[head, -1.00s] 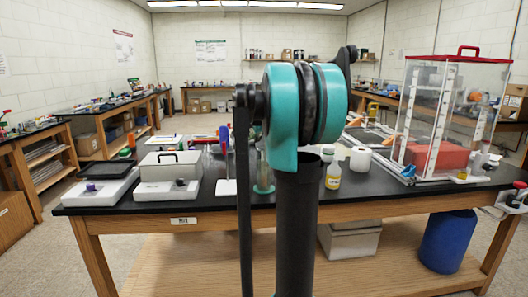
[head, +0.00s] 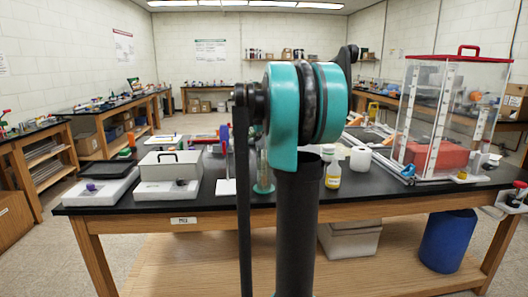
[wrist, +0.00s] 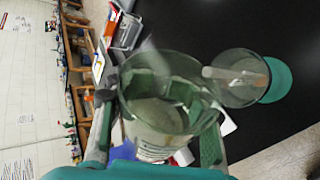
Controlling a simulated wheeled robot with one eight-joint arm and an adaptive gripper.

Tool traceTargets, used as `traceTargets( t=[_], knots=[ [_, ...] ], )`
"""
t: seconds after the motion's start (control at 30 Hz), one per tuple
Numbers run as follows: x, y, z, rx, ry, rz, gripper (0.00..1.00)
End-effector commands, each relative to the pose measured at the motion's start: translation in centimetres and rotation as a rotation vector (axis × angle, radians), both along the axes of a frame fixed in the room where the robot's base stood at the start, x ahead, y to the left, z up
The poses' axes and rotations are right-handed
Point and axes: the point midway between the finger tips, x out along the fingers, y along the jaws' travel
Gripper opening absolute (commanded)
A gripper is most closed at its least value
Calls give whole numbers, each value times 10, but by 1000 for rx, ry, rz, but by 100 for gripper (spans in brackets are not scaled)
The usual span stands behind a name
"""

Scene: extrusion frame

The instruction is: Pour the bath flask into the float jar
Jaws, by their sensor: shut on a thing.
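In the wrist view my gripper (wrist: 158,130) is shut on the clear glass bath flask (wrist: 165,112), with a finger on each side of it. The flask's wide mouth faces the camera, and its rim overlaps the float jar in the picture. The float jar (wrist: 240,88) is a clear cylinder on a round teal base (wrist: 282,80), with a pale stick-like thing in its mouth. I cannot tell whether liquid is flowing. In the head view the jar's teal base (head: 264,188) shows on the bench, partly behind my arm. My gripper and the flask are hidden there.
The black bench top (head: 365,195) carries a grey box (head: 170,166) at left. A yellow-labelled bottle (head: 333,175) and white roll (head: 360,159) stand right of my arm. A red-lidded clear case (head: 450,115) stands at far right.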

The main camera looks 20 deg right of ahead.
Motion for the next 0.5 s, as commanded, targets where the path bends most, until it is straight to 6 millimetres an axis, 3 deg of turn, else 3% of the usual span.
traceTargets(
  t=[0.5],
  knots=[
    [0, 0, 2, 40, -13, 0, 4]
  ],
)
